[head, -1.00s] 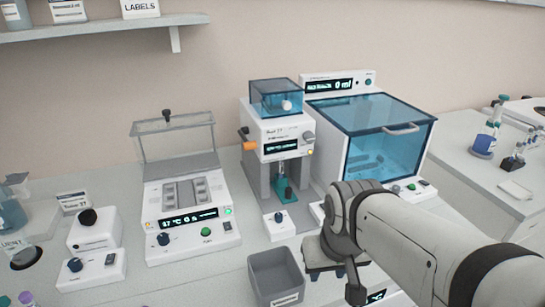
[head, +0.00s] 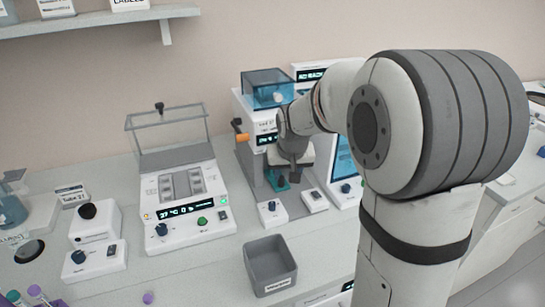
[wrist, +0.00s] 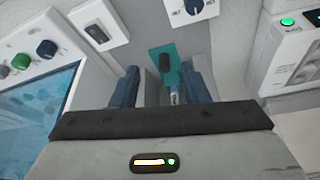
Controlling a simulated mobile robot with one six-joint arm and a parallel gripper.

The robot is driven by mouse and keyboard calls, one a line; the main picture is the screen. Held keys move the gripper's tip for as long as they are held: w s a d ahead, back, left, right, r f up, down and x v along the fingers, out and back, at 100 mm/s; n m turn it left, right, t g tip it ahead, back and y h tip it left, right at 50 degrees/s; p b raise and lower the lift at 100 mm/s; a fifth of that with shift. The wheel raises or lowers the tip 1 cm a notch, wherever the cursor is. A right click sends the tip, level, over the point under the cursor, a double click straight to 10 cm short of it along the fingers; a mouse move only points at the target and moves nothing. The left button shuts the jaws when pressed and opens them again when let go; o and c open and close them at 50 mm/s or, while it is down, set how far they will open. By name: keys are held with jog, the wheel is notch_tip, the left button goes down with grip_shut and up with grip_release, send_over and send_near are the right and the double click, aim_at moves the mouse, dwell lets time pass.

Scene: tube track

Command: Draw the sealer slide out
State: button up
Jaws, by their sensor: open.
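The sealer (head: 258,127) is the white and grey machine with a blue clear top box and an orange side knob, at the back centre of the bench. Its teal slide (head: 270,185) shows low at its front, partly hidden by my gripper (head: 283,178). In the wrist view the teal slide (wrist: 157,56) lies ahead with an upright dark handle (wrist: 170,57) on it. My gripper (wrist: 160,69) is open, its two fingers apart on either side of the slide. The handle shows between the fingers; I cannot tell whether anything touches it.
A heating block device (head: 185,195) with a raised clear lid stands left of the sealer. A grey bin (head: 249,268) stands in front. A small control box (head: 268,213) sits before the sealer. A blue-windowed cabinet (wrist: 40,105) shows at left in the wrist view.

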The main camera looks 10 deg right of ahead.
send_near(281, 178)
jog(key=f, duration=0.2)
jog(key=x, duration=0.2)
jog(key=p+x, duration=0.1)
jog(key=x, duration=0.5)
jog(key=shift+w+r, duration=0.15)
jog(key=shift+w, duration=0.15)
grip_shut()
